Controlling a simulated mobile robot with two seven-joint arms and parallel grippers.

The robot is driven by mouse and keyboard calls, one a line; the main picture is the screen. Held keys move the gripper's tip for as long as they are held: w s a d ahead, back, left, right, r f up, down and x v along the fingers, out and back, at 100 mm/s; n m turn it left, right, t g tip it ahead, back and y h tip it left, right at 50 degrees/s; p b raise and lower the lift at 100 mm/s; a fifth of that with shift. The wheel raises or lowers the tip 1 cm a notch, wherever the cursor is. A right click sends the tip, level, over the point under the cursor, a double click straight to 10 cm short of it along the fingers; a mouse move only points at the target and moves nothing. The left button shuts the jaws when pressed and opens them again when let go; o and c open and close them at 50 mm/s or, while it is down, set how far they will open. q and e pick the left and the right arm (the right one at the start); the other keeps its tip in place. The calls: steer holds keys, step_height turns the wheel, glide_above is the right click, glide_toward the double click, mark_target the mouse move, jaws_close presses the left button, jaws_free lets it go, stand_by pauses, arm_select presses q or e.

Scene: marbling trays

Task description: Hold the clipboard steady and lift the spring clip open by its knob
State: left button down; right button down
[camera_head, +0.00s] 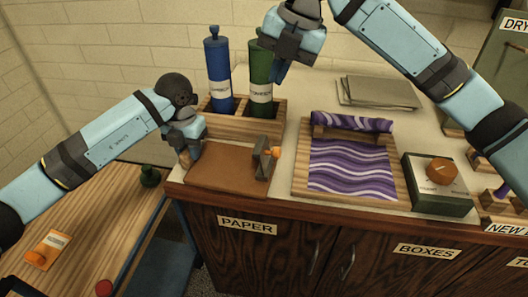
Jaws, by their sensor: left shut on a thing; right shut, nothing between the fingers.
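The brown clipboard (228,170) lies flat near the front edge of the counter. Its dark spring clip (261,163) stands at its right end, with an orange knob (275,153) on the clip's right side. I cannot tell from this view whether the clip is raised at all. My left gripper (190,157) is shut on the clipboard at its far left corner; the fingers partly hide that edge. My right gripper (280,72) is shut and empty, pointing down in the air above and behind the clip, apart from it.
A wooden rack (231,127) behind the clipboard holds a blue bottle (217,72) and a green bottle (260,92). A wooden tray (301,160) with purple marbled paper (350,168) stands right of the knob. A green box (436,199) and grey sheets (378,92) lie farther right.

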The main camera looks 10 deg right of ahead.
arm_select(q)
steer(key=c, duration=0.8)
jaws_free()
steer(key=shift+r, duration=0.1)
